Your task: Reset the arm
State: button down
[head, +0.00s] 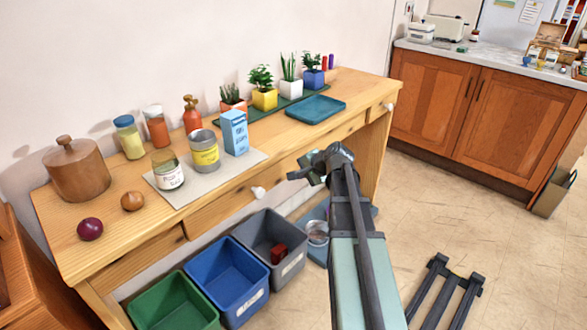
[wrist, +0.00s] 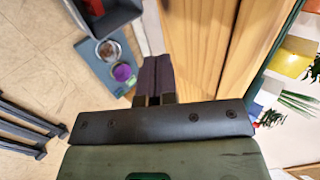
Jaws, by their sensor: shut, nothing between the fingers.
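My arm reaches up from the bottom of the head view, and my gripper (head: 300,172) is in front of the long wooden table (head: 215,205), near its front edge. In the wrist view my gripper (wrist: 152,62) has its two dark fingers side by side and shut, with nothing held. The wooden table edge (wrist: 205,50) shows just right of the fingers there. From these views I cannot tell whether the gripper touches the table.
The table bears a wooden pot (head: 77,172), jars, a blue carton (head: 234,133), potted plants and a blue tray (head: 315,109). Green, blue and grey bins (head: 270,240) stand below in front. A blue mat with bowls (wrist: 108,70) lies on the floor. Floor at right is mostly open.

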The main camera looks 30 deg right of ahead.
jog(key=p+v, duration=0.4)
jog(key=v, duration=0.5)
jog(key=shift+s+r+p, duration=0.15)
jog(key=shift+p, duration=0.2)
jog(key=s+a+r+n+g+h+p, duration=0.1)
jog(key=s+a+r+n+g+p, duration=0.1)
jog(key=a, duration=0.6)
jog(key=s+a+r+n+g+h+p, duration=0.1)
jog(key=s+a+n+g+p, duration=0.3)
jog(key=a, duration=0.5)
jog(key=s+a+r+n+g+h+p, duration=0.1)
jog(key=s+a+r+n+g+p, duration=0.1)
jog(key=s+a+n+p, duration=0.3)
jog(key=s+a+r+n, duration=0.1)
jog(key=a+n, duration=0.2)
jog(key=a, duration=0.1)
jog(key=shift+s+a+r+g+p, duration=0.15)
jog(key=shift+s+a+g+p, duration=0.05)
jog(key=shift+s+g+p, duration=0.2)
